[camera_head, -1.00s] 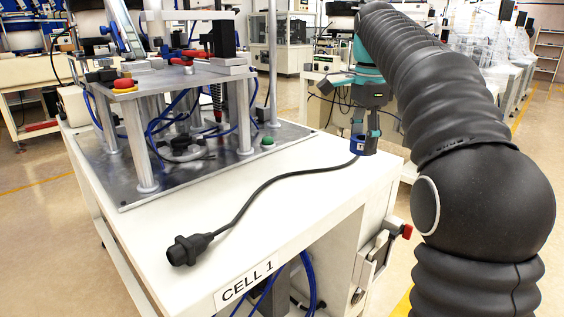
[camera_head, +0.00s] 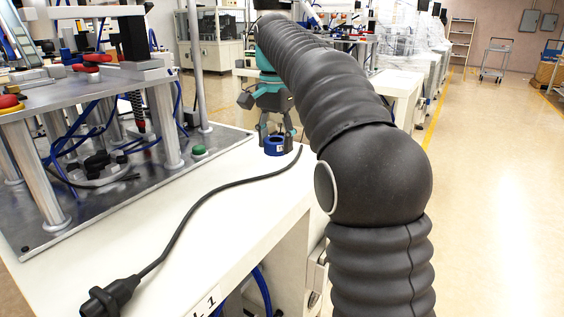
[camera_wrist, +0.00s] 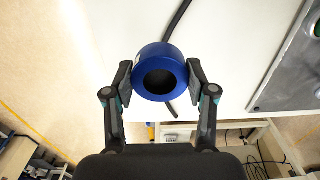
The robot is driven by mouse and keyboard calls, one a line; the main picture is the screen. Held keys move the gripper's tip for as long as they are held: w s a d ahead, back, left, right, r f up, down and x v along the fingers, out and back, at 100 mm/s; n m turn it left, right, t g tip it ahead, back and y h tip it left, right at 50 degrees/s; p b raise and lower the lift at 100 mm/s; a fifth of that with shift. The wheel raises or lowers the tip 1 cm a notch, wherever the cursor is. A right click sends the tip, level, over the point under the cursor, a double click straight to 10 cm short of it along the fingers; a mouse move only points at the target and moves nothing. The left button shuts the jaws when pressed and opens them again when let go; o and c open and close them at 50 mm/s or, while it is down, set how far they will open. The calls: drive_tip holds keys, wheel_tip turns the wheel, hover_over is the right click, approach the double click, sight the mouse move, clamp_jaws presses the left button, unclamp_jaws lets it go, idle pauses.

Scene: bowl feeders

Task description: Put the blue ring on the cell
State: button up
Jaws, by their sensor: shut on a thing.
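The blue ring (camera_head: 276,147) is held at the far end of the white cell table (camera_head: 250,200). In the wrist view the blue ring (camera_wrist: 160,55) fills the space between the two finger pads, with its dark hole facing the camera. My gripper (camera_wrist: 158,78) is shut on the ring from both sides; it also shows in the head view (camera_head: 275,137), pointing down. The ring is over or on the white top near its edge; I cannot tell whether it touches the surface. The cell's label (camera_head: 207,303) is partly cut off at the bottom.
A black cable (camera_head: 190,215) with a thick plug (camera_head: 110,296) lies along the white top and passes close to the ring. A metal fixture plate (camera_head: 130,190) with posts, clamps and a green button (camera_head: 198,150) stands at left. The middle of the white top is otherwise clear.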

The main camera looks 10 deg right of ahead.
sight(287, 171)
drive_tip(key=w+d+f, duration=0.2)
drive_tip(key=d, duration=0.1)
drive_tip(key=shift+w+f, duration=0.1)
drive_tip(key=shift+f, duration=0.1)
drive_tip(key=shift+f+b, duration=0.5)
drive_tip(key=shift+f, duration=1.45)
drive_tip(key=shift+f, duration=0.15)
drive_tip(key=o, duration=1.2)
wheel_tip(287, 171, up, 12)
drive_tip(key=p, duration=0.1)
drive_tip(key=shift+r, duration=0.2)
